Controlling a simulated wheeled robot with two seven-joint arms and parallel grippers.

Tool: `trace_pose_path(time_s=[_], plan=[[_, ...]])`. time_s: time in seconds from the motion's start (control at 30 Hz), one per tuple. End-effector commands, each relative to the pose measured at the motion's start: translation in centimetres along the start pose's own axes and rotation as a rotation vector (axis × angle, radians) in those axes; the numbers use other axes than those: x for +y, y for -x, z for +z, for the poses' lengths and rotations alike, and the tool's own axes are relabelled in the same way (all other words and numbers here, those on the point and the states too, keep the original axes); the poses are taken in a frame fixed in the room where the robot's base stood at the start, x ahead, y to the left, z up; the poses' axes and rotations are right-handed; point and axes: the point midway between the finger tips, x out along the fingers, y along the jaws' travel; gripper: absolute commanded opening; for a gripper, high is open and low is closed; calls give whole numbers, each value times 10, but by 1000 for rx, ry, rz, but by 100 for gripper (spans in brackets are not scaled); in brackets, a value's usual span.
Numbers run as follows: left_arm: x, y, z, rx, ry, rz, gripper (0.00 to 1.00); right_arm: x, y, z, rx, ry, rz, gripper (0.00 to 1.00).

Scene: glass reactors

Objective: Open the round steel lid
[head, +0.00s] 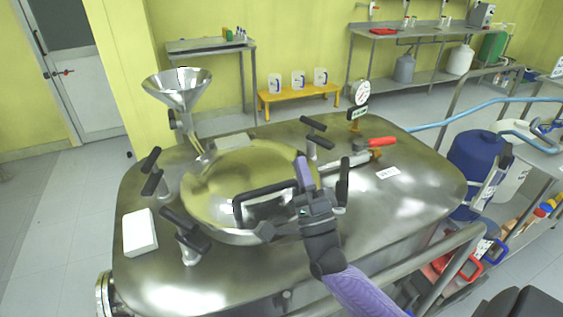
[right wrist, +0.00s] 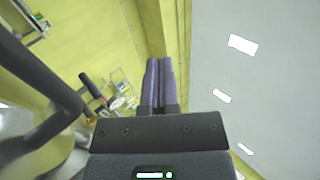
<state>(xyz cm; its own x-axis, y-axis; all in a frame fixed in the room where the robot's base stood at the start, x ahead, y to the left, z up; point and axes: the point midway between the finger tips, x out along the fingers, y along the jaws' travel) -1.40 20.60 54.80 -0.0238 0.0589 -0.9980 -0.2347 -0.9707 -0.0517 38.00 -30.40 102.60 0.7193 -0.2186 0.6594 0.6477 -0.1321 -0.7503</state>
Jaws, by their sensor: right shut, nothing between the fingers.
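The round steel lid (head: 222,178) lies on top of the steel reactor (head: 410,205), in the middle of the head view. A black bar handle (head: 262,190) stands on its front part. Black-handled clamps (head: 187,232) stand around the rim. My right gripper (head: 304,175) is at the right end of the handle, its purple fingers shut and empty, pointing up. The arm hides part of the lid's right front edge. In the right wrist view, the shut fingers (right wrist: 160,85) are in the middle, and a dark curved bar, seemingly the handle (right wrist: 62,92), passes left of them. My left gripper is out of view.
On the reactor top are a steel funnel (head: 178,88), a white box (head: 140,233), a gauge (head: 359,93) and a red-handled valve (head: 376,145). A rail (head: 440,262) runs along the right front. A blue container (head: 474,165) stands at right.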

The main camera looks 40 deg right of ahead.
Motion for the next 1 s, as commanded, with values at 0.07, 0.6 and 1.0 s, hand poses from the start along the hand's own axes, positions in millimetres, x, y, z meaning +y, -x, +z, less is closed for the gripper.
trace_pose_path(time_s=[0.07, 0.6, 1.0], plan=[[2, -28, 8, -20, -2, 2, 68, 9, 25, 9, -32, 16, -45, 0], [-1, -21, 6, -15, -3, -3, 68, -12, -59, 18, -44, 21, -87, 0], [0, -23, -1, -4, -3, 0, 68, -14, -113, 21, -45, 21, -82, 0]])
